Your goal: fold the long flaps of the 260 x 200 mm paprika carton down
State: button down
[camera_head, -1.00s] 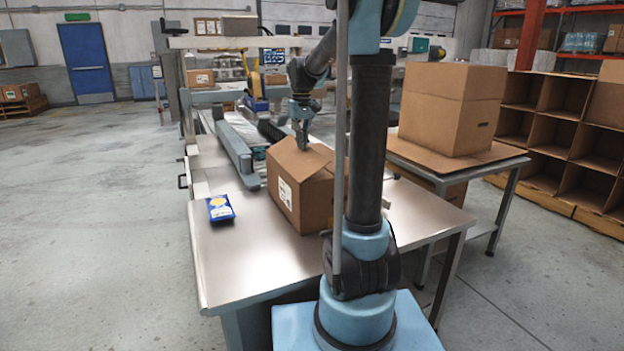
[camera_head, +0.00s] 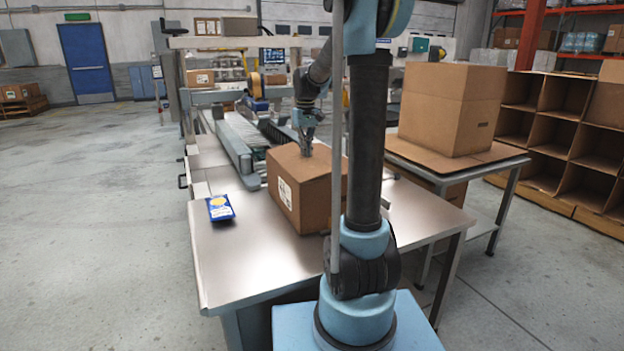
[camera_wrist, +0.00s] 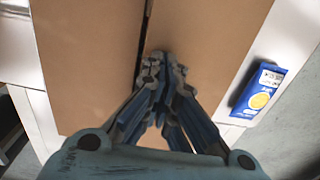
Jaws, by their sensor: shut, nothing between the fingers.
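The paprika carton (camera_head: 316,195) stands upright on the metal bench, with a white label on its left side. In the head view its top looks flat, with the flaps lying down. In the wrist view two long flaps, one on the left (camera_wrist: 85,60) and one on the right (camera_wrist: 205,45), lie almost level with a narrow dark gap between them. My gripper (camera_head: 306,152) points down at the carton's top; it is shut and empty. In the wrist view its fingertips (camera_wrist: 160,62) are at the gap, at or just above the flaps; contact is unclear.
A blue packet with a yellow disc (camera_head: 220,208) lies on the bench (camera_head: 235,265) left of the carton. A conveyor (camera_head: 240,145) runs behind the carton. A larger carton (camera_head: 450,108) stands on a side table at right. The bench's front left is clear.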

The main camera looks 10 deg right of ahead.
jog(key=shift+f, duration=0.8)
notch_tip(320, 180, up, 9)
dwell(0.6)
jog(key=shift+m+t, duration=0.3)
jog(key=shift+m, duration=0.1)
jog(key=s, duration=0.3)
jog(key=s+d+f, duration=0.1)
jog(key=s, duration=0.7)
jog(key=shift+d+f, duration=0.35)
jog(key=shift+d, duration=0.05)
jog(key=s+d+f+m, duration=0.1)
jog(key=s+f, duration=0.8)
jog(key=s, duration=0.4)
jog(key=s+d+f+m+t, duration=0.1)
jog(key=s+f, duration=0.9)
jog(key=s, duration=0.2)
jog(key=shift+s+d+f+t, duration=0.15)
jog(key=shift+s+d+t, duration=0.1)
jog(key=shift+s+t, duration=0.1)
